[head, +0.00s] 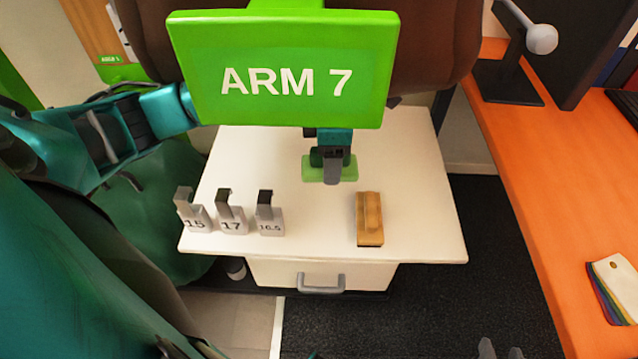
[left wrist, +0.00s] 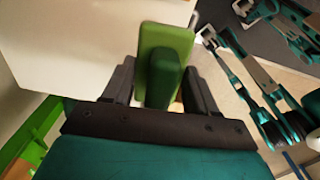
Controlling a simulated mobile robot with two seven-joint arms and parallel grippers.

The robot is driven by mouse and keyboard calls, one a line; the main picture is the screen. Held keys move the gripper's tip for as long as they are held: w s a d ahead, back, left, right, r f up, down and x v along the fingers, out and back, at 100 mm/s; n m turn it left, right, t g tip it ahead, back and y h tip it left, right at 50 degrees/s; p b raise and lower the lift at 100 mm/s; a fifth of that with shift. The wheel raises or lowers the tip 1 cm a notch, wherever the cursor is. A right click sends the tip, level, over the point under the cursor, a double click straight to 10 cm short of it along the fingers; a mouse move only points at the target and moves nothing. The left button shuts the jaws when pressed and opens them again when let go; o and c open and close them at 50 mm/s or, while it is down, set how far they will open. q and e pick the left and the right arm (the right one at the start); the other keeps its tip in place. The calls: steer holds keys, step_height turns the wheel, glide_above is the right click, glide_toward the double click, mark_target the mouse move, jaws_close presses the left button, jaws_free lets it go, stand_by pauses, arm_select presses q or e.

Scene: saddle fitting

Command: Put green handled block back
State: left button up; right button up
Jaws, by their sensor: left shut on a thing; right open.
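The green handled block (head: 312,173) is over the far middle of the white table (head: 290,245), partly covered by my left gripper (head: 333,168). I cannot tell whether the block touches the tabletop. In the left wrist view the green block (left wrist: 165,45) sits between the two dark fingers of my left gripper (left wrist: 160,85), which are shut on its handle. My right gripper (head: 501,350) shows only its grey fingertips at the bottom edge of the head view, apart and empty, away from the table.
A wooden handled block (head: 370,215) lies on the table at right. Metal saddle pieces marked 15 (head: 194,222), 17 (head: 231,222) and 16.5 (head: 270,224) stand at the front left. A green "ARM 7" sign (head: 285,65) hides the table's far part. An orange counter (head: 560,190) is at right.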

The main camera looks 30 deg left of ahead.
arm_select(q)
steer(key=n, duration=0.1)
steer(key=n+b, duration=0.1)
steer(key=n, duration=0.3)
steer(key=shift+w+a+f+b, duration=0.2)
steer(key=shift+a+f+b, duration=0.15)
steer(key=shift+a+b, duration=0.05)
steer(key=n+b, duration=0.1)
steer(key=n, duration=0.1)
steer(key=a+n+b, duration=0.1)
steer(key=n, duration=0.1)
steer(key=shift+w+n, duration=0.15)
steer(key=shift+n, duration=0.15)
steer(key=n, duration=0.2)
steer(key=n+b, duration=0.1)
steer(key=n, duration=0.1)
steer(key=shift+a, duration=0.3)
steer(key=n, duration=0.1)
steer(key=n+b, duration=0.1)
steer(key=n, duration=0.1)
steer(key=shift+a, duration=0.3)
steer(key=shift+f+n, duration=0.2)
steer(key=shift+n, duration=0.1)
steer(key=b, duration=0.4)
glide_above(319, 221)
step_height(319, 221, down, 13)
step_height(319, 221, down, 6)
steer(key=shift+b, duration=0.75)
steer(key=shift+f, duration=0.35)
steer(key=o, duration=1)
